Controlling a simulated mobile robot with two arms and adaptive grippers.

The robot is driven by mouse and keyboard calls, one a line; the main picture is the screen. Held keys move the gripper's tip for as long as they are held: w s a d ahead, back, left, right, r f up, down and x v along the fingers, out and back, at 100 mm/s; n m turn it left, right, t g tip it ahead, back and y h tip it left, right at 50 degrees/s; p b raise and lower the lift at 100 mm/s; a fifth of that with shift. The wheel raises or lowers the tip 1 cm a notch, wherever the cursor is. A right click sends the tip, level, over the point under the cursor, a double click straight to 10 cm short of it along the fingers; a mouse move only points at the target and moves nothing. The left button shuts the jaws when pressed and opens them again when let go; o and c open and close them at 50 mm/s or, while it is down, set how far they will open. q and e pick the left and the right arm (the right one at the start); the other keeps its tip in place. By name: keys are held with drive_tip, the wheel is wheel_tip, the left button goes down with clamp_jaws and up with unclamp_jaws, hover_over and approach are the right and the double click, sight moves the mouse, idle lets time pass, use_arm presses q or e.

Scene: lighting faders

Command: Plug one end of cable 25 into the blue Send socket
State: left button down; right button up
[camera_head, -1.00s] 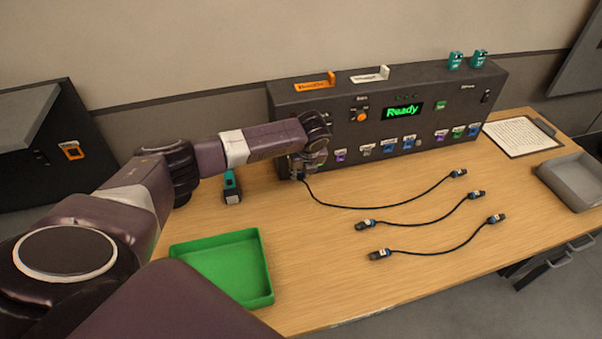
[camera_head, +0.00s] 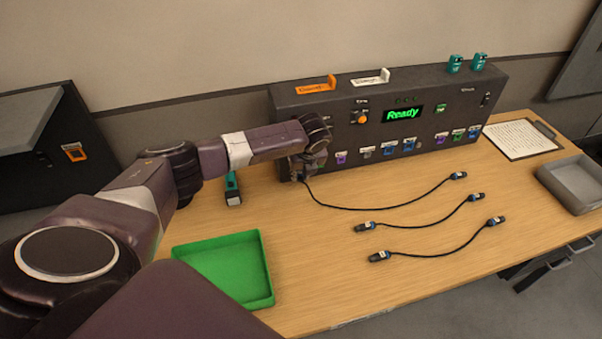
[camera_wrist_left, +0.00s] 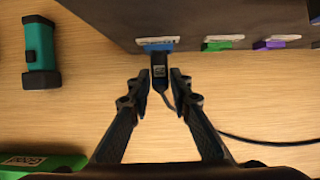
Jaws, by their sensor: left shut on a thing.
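My left gripper (camera_head: 301,176) is low at the left end of the dark console (camera_head: 340,101). In the left wrist view, its fingers (camera_wrist_left: 160,82) are shut on a cable plug (camera_wrist_left: 159,72) with a small label I cannot read. The plug's front meets a blue socket (camera_wrist_left: 157,44) on the console's lower front; how deep it sits is hidden. The socket's label is unreadable. The held cable (camera_head: 375,208) runs right across the table to its other plug (camera_head: 459,175). My right gripper is not in view.
Two more black cables, one (camera_head: 425,221) nearer the console and one (camera_head: 445,248) in front, lie on the table (camera_head: 320,290). A green tray (camera_head: 222,268), a teal device (camera_head: 232,189), a grey tray (camera_head: 574,183) and a clipboard (camera_head: 520,138) surround them.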

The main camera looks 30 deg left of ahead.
use_arm(q)
drive_tip(key=shift+w+a+r, duration=0.1)
drive_tip(key=shift+a+r, duration=0.05)
drive_tip(key=c, duration=2.2)
unclamp_jaws()
drive_tip(key=o, duration=0.5)
drive_tip(key=v, duration=1.1)
drive_tip(key=shift+r, duration=0.35)
